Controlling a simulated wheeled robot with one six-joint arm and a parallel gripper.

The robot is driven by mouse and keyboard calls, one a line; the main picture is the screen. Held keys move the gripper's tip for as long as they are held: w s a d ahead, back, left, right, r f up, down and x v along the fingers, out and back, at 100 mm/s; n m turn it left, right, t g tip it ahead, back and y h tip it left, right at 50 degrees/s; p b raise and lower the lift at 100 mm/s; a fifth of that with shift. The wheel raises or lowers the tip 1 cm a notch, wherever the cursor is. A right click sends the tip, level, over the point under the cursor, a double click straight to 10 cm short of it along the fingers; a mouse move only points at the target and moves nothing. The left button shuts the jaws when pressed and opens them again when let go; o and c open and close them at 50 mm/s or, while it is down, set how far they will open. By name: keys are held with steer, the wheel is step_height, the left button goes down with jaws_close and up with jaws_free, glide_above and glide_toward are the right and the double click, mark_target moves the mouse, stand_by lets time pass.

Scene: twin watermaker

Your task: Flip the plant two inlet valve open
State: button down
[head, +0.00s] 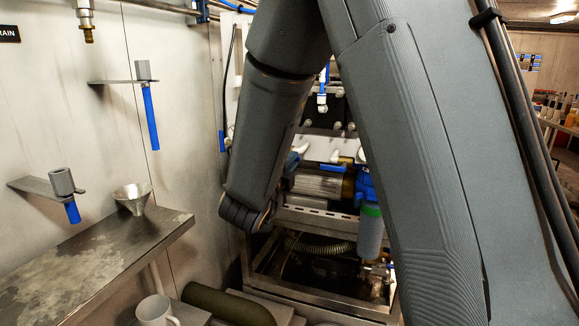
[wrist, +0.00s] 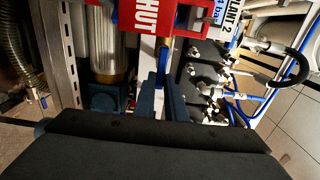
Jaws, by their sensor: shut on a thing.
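In the wrist view my gripper (wrist: 161,88) has its two dark fingers closed on a thin blue valve handle (wrist: 162,60), which shows between and just beyond the fingertips. A red plate (wrist: 145,15) with white lettering, partly cut off and reading "HUT", is right by the handle. A label (wrist: 228,14) reading in part "LINT 2" and "4 bar" is at the upper right. The valve's body is mostly hidden behind the fingers and the plate. In the head view my arm covers my gripper and the valve.
In the wrist view, metal fittings with blue tubing (wrist: 215,90) crowd the right of my fingers, and a metal cylinder (wrist: 105,55) stands at the left. In the head view a steel shelf (head: 90,255) with a funnel (head: 132,197) is at the left, a mug (head: 155,312) below.

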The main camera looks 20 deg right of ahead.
steer(key=shift+a, duration=0.1)
stand_by(0.3)
steer(key=c, duration=2.1)
jaws_free()
steer(key=v, duration=0.7)
steer(key=shift+s+a+b, duration=0.25)
steer(key=shift+s+b, duration=0.05)
steer(key=shift+b, duration=0.1)
steer(key=shift+w+f, duration=0.1)
